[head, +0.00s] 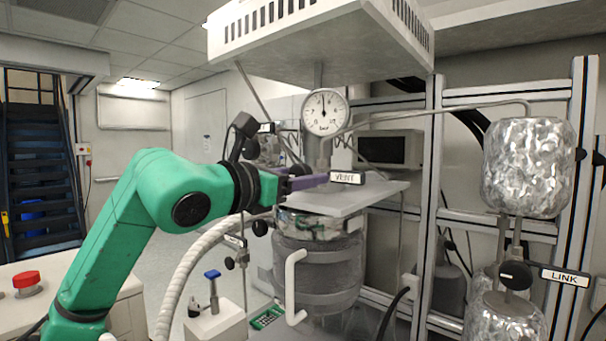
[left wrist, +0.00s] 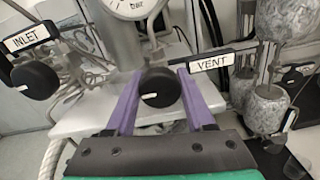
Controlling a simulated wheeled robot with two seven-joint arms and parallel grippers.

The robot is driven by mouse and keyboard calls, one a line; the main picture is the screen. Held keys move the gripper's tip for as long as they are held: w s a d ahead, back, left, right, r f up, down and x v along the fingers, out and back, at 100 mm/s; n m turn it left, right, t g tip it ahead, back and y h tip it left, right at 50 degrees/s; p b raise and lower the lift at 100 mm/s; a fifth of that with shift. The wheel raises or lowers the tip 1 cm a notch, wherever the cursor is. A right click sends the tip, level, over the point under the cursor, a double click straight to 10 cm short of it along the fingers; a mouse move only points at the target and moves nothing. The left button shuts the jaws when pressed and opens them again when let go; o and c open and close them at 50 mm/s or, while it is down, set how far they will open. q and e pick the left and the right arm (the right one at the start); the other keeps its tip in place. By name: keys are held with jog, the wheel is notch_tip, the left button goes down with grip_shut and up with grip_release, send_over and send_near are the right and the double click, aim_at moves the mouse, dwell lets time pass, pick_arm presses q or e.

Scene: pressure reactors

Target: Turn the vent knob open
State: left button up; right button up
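The vent knob (left wrist: 160,88) is a round black knob with a short white mark pointing left on its face. Its black arm carries a white VENT label (left wrist: 211,63), which also shows in the head view (head: 346,177). My left gripper (head: 318,180) has purple fingers, one on each side of the knob. In the left wrist view the left gripper (left wrist: 160,74) looks open, with the knob between its fingers very close to both; contact cannot be made out. In the head view the fingers hide the knob. My right gripper is not in view.
A bar gauge (head: 324,110) stands just behind the knob, under a white hood. The INLET knob (left wrist: 35,79) is at the left. A grey plate (head: 345,200) lies below, above the reactor vessel (head: 318,265). The LINK knob (head: 515,274) is at the far right.

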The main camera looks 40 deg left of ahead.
pick_arm(q)
grip_shut()
jog(key=shift+n, duration=0.3)
jog(key=n+b, duration=0.2)
jog(key=n, duration=0.1)
jog(key=shift+f, duration=0.1)
jog(key=n+b, duration=0.1)
jog(key=n, duration=0.4)
jog(key=n+b, duration=0.1)
jog(key=n, duration=0.3)
jog(key=shift+n+b, duration=0.3)
jog(key=shift+b, duration=0.05)
jog(key=n+b, duration=0.2)
jog(key=n, duration=0.2)
jog(key=shift+n, duration=0.4)
